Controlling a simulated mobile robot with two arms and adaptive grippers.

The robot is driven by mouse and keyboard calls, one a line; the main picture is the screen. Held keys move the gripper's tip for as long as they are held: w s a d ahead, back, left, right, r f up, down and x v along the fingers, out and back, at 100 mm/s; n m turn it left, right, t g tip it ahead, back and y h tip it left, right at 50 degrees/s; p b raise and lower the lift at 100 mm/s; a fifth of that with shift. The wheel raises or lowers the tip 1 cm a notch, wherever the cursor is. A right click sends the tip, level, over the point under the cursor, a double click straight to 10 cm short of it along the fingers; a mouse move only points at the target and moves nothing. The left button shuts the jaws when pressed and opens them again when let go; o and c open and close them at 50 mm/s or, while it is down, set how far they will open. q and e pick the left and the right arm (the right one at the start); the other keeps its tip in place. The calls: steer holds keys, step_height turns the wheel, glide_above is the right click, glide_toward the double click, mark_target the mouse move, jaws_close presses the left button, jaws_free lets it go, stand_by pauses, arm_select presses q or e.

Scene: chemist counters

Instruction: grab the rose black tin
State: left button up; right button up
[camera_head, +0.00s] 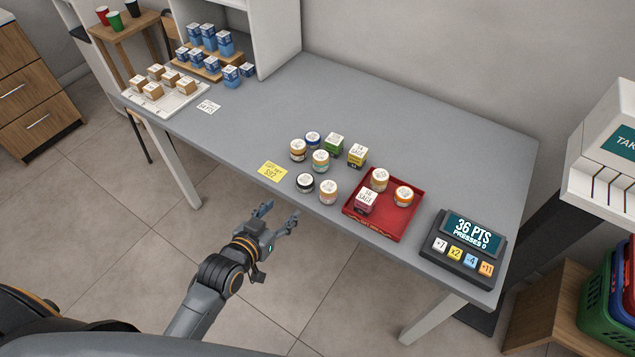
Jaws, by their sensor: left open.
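A round tin with a black lid (305,183) stands upright near the front edge of the grey counter, the only black-lidded one I see in its group. Its label is too small to read, so I cannot confirm that it says rose. My left gripper (281,211) is open and empty. It is in front of the counter edge, below and left of the black-lidded tin in the picture, and apart from it. My right gripper is not in view.
A red tray (390,229) holds tins and a pink box. A keypad display (468,242) stands at right. The counter's left middle is clear around a yellow note (272,171).

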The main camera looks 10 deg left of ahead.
mark_target(301, 187)
arm_select(q)
steer(key=x, duration=0.4)
steer(key=p+x, duration=0.1)
steer(key=x, duration=0.8)
steer(key=shift+w+a, duration=0.2)
steer(key=shift+w, duration=0.25)
steer(key=c, duration=0.9)
